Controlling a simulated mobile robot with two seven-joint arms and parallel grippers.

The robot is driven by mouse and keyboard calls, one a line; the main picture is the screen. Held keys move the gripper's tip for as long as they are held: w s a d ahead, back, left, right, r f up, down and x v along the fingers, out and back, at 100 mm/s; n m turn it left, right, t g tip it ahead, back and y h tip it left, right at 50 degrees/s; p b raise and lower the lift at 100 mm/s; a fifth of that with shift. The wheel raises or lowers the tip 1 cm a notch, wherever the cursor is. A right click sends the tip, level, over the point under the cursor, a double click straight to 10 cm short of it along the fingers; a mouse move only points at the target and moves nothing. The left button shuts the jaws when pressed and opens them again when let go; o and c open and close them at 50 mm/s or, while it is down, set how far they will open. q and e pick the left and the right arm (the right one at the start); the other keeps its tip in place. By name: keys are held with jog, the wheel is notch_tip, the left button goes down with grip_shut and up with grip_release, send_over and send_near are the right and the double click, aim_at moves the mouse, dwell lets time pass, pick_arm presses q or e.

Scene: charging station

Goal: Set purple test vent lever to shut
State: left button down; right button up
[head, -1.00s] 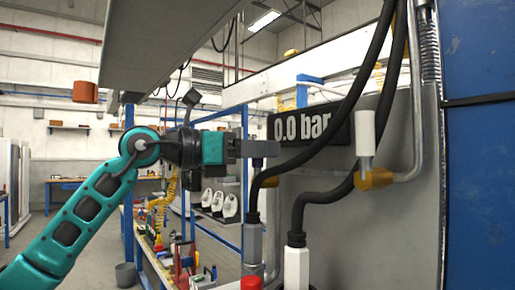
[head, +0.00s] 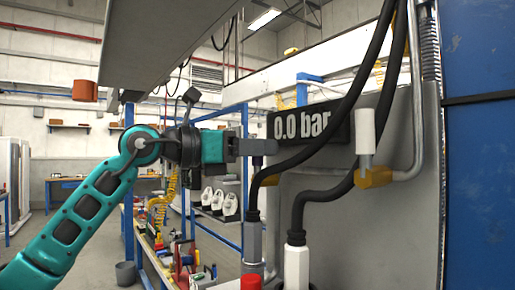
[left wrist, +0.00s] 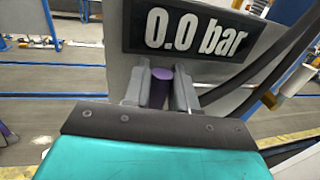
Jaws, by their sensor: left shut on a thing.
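The purple test vent lever (left wrist: 161,88) shows in the left wrist view as a short purple cylinder between my fingers. My left gripper (left wrist: 160,92) is shut on it, one finger on each side. In the head view my left gripper (head: 262,147) reaches in from the left to the panel, just left of the pressure display. Only a small dark purple bit of the lever (head: 257,161) shows there, below the fingertips. The lever's base and pivot are hidden. The display (head: 308,124) reads 0.0 bar. My right gripper is not in view.
Black hoses (head: 320,158) hang close to the right of my left gripper. A white-handled yellow valve (head: 366,150) sits on the grey panel (head: 405,225). A shelf-like slab (head: 170,45) hangs above my arm. A workbench with tools stands behind.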

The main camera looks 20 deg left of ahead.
pick_arm(q)
jog(key=shift+s+d+m, duration=0.3)
jog(key=shift+d+m, duration=0.05)
jog(key=shift+m, duration=0.55)
jog(key=s+d+f+m+y+b, duration=0.3)
jog(key=f+m+b, duration=0.1)
jog(key=m, duration=0.9)
jog(key=shift+d+f+m+t+y, duration=0.3)
jog(key=shift+d+f+m+y, duration=0.1)
jog(key=shift+f, duration=0.45)
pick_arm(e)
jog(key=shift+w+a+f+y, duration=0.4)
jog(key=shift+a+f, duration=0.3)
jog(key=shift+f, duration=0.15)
pick_arm(q)
jog(key=c, duration=1)
grip_release()
jog(key=shift+c, duration=0.2)
